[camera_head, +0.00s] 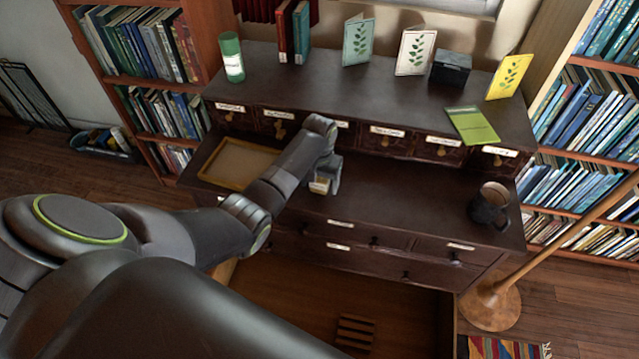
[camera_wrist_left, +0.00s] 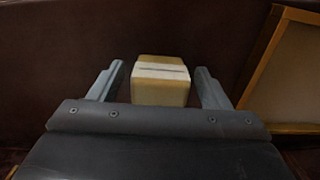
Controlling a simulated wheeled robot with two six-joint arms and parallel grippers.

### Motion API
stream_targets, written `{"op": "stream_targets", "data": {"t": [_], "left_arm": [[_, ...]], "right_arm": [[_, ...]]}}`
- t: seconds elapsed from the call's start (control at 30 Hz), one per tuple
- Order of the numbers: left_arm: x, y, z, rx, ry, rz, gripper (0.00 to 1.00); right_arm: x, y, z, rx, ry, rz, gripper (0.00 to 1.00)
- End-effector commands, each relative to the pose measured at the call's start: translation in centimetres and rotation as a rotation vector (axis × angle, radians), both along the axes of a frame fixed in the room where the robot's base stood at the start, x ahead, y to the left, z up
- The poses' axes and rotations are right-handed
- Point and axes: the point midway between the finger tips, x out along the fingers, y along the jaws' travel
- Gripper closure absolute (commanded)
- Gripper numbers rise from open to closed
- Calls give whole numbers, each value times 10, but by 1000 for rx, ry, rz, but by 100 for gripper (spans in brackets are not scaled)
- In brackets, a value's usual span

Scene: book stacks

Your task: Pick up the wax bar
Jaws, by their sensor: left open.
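The wax bar (camera_wrist_left: 160,92) is a small tan block with a white paper band. In the left wrist view it lies on the dark desk surface between the two open fingers of my left gripper (camera_wrist_left: 158,84), with a gap on each side. In the head view the left gripper (camera_head: 326,186) points down at the desk, and part of the wax bar (camera_head: 319,186) shows beside its fingers. My right gripper is not in view.
A wooden tray (camera_head: 203,177) lies left of the gripper. A dark mug (camera_head: 488,207) stands at the desk's right end. Small labelled drawers (camera_head: 387,141) line the back. The upper shelf holds a green cylinder (camera_head: 231,58), books, cards and a black box (camera_head: 450,69). The desk between gripper and mug is clear.

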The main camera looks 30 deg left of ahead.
Motion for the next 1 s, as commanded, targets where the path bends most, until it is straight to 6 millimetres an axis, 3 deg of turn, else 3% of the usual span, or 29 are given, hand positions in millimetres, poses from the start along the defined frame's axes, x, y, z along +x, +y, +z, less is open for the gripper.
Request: {"op": "stream_targets", "data": {"t": [0.17, 0.57, 0.83, 1.0], "left_arm": [[0, 0, 0, 0, 0, 0, 29], [0, 0, 0, 0, 0, 0, 78], [0, 0, 4, 0, -1, 0, 78], [1, 0, 27, 1, -5, 0, 78]], "right_arm": [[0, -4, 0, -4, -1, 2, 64], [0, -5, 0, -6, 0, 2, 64], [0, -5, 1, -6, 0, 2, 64], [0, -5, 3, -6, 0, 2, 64]]}}
